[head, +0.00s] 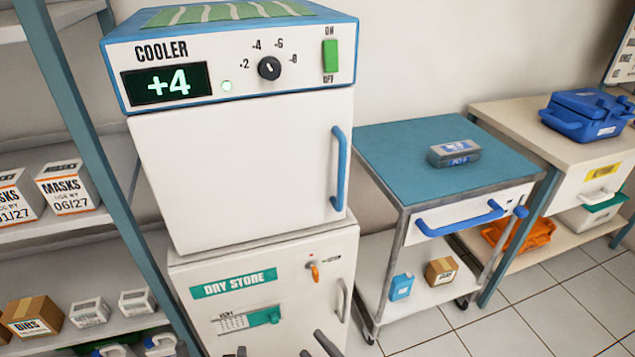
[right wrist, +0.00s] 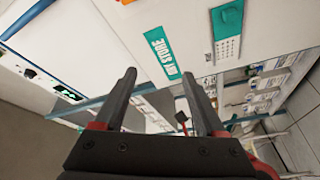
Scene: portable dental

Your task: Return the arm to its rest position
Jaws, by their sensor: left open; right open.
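My right gripper (head: 317,346) shows at the bottom edge of the head view, in front of the dry store door. In the right wrist view its two dark fingers (right wrist: 162,88) stand apart with nothing held between them. Only a small dark tip of what appears to be my left gripper (head: 241,351) shows at the bottom edge of the head view, further left; the rest of it is out of frame. The dry store cabinet (head: 200,300) is shut and has a grey handle (head: 343,300). The cooler (head: 235,170) above it is shut, its display reading +4.
A shelf rack (head: 95,130) with mask and bib boxes stands at the left. A blue-topped cart (head: 400,165) carrying a grey case (head: 454,153) stands right of the cooler. A bench (head: 515,118) with a blue box (head: 585,115) is further right. Tiled floor (head: 550,310) is clear at lower right.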

